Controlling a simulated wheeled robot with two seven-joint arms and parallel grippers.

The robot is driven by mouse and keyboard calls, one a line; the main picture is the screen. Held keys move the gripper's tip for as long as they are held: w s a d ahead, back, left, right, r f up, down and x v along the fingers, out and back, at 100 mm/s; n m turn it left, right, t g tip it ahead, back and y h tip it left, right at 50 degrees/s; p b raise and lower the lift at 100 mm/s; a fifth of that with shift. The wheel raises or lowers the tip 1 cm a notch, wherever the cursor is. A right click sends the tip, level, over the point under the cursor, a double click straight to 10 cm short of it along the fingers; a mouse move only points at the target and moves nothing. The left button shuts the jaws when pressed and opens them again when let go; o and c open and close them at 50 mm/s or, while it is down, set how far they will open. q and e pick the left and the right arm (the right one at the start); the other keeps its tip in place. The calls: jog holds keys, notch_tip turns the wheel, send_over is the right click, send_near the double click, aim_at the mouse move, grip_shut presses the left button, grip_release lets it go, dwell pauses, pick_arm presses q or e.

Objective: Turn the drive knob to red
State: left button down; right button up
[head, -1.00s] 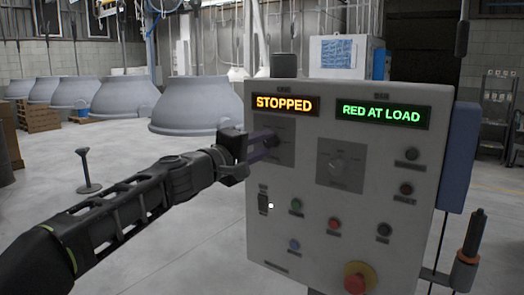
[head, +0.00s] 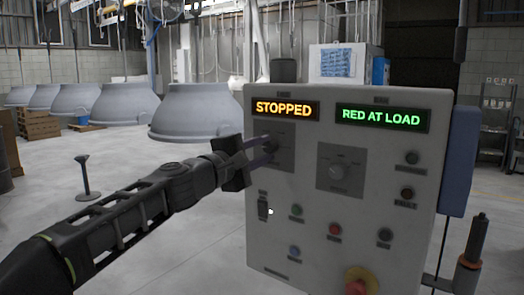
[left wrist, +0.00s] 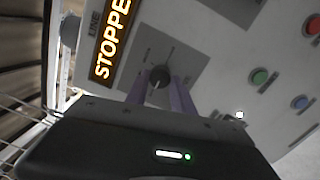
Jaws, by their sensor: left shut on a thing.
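The control panel (head: 392,187) has two dark knobs on grey plates below two lit displays. The left knob (head: 272,143) is below the orange STOPPED display (head: 285,108). The right knob (head: 336,172) is below the green RED AT LOAD display (head: 381,117). I cannot read which is labelled drive. My left gripper (head: 266,147) is shut on the left knob, its purple fingers partly covering it. In the left wrist view the knob (left wrist: 160,76) sits between the fingertips, with a pale pointer line; the small markings are unreadable. My right gripper is not in view.
Below the knobs are several coloured buttons, a small black switch (head: 263,207) and a red emergency button (head: 360,281) on yellow. A blue box (head: 458,160) is at the panel's right side. Large grey hoods (head: 198,111) stand behind on the left.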

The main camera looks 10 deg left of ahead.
pick_arm(q)
jog(key=c, duration=1.1)
grip_release()
jog(key=b+v, duration=0.2)
jog(key=v, duration=0.6)
jog(key=shift+f, duration=0.1)
